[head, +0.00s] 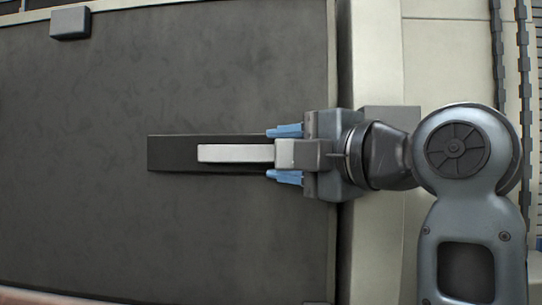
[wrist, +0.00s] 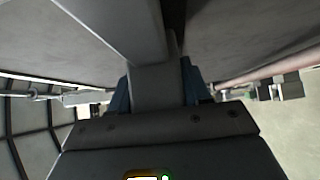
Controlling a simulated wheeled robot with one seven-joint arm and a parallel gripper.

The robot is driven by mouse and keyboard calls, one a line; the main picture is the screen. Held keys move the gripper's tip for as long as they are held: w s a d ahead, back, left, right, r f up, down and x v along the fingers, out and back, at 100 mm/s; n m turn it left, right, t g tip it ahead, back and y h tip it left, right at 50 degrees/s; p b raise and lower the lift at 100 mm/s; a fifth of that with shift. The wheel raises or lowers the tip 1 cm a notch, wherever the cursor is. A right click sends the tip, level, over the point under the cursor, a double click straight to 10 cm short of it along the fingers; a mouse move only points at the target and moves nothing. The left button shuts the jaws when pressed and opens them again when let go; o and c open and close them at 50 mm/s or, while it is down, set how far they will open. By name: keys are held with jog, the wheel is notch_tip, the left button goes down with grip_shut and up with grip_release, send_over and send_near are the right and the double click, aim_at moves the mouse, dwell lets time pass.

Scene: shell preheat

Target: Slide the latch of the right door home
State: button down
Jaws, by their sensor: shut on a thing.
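The right door (head: 200,230) is a large dark grey panel filling most of the head view. Its latch is a pale grey bar (head: 228,153) lying across a dark backing plate (head: 172,154), near the door's right edge. My gripper (head: 286,154) reaches in from the right, with one blue finger above and one below the bar's right end. It is shut on the latch bar. In the wrist view the bar (wrist: 125,30) runs away between the two blue fingers (wrist: 155,88). The bar's gripped end is partly hidden by my gripper.
A pale frame post (head: 370,240) stands right of the door edge. A grey block (head: 392,118) on it shows partly behind my wrist. A small dark block (head: 70,22) sits at the door's upper left. Dark vertical strips (head: 497,50) line the far right.

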jog(key=shift+d+f, duration=0.1)
jog(key=shift+d, duration=0.4)
jog(key=c, duration=0.9)
grip_release()
jog(key=shift+d, duration=0.1)
jog(key=shift+c, duration=0.2)
jog(key=shift+o, duration=0.8)
jog(key=shift+d, duration=0.1)
jog(key=shift+o, duration=0.9)
jog(key=b+v, duration=0.1)
jog(key=v, duration=0.6)
jog(key=shift+s+d, duration=0.15)
jog(key=shift+s, duration=0.2)
